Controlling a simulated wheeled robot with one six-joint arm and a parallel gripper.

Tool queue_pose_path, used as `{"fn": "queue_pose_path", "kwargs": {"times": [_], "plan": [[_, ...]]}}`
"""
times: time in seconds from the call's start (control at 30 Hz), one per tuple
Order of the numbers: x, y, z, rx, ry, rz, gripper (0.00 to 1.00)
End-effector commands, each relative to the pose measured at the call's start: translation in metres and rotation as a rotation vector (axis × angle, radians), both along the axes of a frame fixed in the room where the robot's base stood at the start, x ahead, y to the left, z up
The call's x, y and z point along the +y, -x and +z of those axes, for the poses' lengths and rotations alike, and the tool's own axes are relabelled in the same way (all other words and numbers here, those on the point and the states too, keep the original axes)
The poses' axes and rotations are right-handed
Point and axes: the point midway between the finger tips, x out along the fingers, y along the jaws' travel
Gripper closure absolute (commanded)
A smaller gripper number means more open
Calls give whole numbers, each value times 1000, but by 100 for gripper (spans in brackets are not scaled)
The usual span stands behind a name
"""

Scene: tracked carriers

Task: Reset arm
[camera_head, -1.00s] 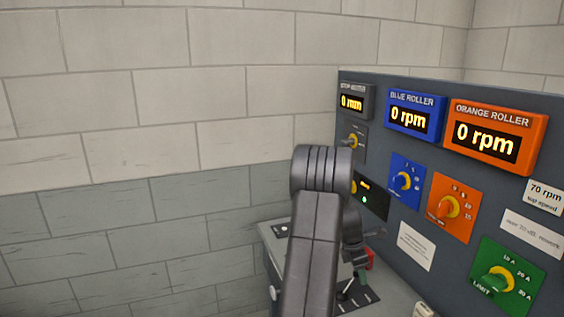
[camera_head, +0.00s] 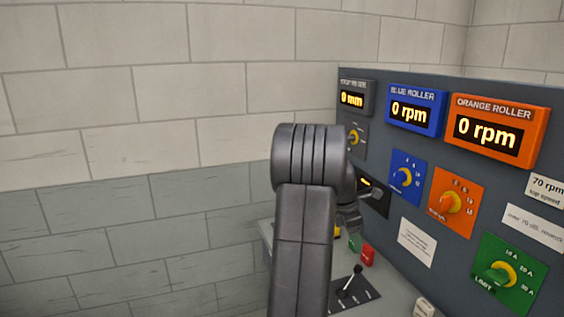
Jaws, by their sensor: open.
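My arm rises from the bottom of the head view, with its large rounded joint in front of the panel's left part. A small dark part of my gripper (camera_head: 349,216) shows just right of this joint, above the console top. Its fingertips are mostly hidden behind my arm, and nothing is seen held in it.
The grey panel (camera_head: 388,147) stands at right with a blue roller display (camera_head: 409,113) and an orange roller display (camera_head: 488,132), both at 0 rpm. Below are dials. A black lever (camera_head: 350,281) and a red button (camera_head: 368,255) are on the console. Brick wall fills the left.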

Motion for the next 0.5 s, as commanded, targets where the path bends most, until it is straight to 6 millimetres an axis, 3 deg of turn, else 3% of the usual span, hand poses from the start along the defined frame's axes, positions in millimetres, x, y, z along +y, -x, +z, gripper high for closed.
{"fn": "queue_pose_path", "kwargs": {"times": [0.07,0.1,0.5], "plan": [[4,0,16,-5,1,0,55],[4,1,13,2,-1,-1,55],[-20,0,-67,6,0,-2,55]]}}
